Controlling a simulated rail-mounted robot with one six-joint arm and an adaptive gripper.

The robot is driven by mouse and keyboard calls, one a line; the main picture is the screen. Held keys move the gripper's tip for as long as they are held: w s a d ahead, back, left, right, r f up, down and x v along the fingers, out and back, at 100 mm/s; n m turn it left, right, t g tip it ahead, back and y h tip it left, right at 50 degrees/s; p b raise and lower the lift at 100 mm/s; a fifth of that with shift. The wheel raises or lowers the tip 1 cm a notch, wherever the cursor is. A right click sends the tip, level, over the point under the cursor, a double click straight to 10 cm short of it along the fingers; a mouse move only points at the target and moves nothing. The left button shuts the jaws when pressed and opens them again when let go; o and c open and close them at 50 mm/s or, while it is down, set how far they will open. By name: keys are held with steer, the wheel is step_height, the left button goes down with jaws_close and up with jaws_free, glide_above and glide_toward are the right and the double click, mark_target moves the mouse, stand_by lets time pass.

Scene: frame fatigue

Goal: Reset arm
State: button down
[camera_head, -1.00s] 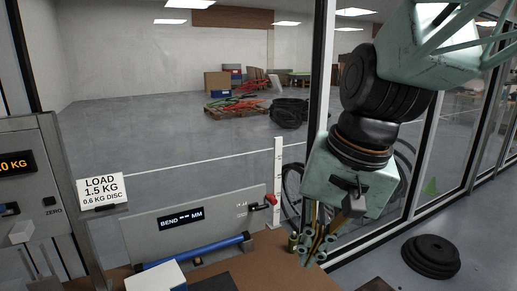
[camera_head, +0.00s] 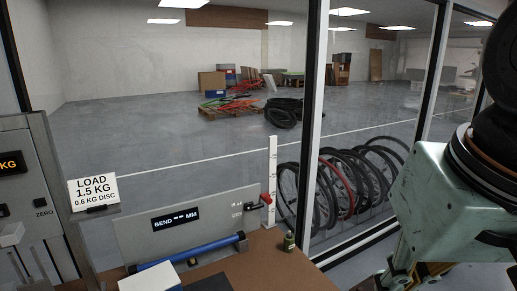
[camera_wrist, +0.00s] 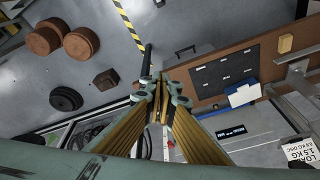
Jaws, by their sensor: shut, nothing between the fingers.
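My gripper (camera_wrist: 162,95) shows in the wrist view with its brass-coloured fingers together, empty, above the floor and the bench edge. In the head view my gripper (camera_head: 400,277) is at the lower right, partly cut off by the frame edge, and its fingertips are hard to make out there. It is clear of the bench and apart from the things on it.
The brown bench (camera_head: 262,262) carries a bend gauge panel (camera_head: 190,222), a blue bar (camera_head: 205,250), a white box (camera_head: 152,278) and a small bottle (camera_head: 289,241). A load sign (camera_head: 93,192) stands left. Window posts (camera_head: 312,130) and bicycle wheels (camera_head: 345,185) lie behind. Weight discs (camera_wrist: 66,98) sit on the floor.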

steer(key=shift+n+h, duration=0.3)
steer(key=shift+s+d, duration=0.6)
steer(key=shift+s, duration=0.35)
steer(key=shift+s+d, duration=0.55)
steer(key=shift+s, duration=0.35)
steer(key=shift+w+r, duration=0.1)
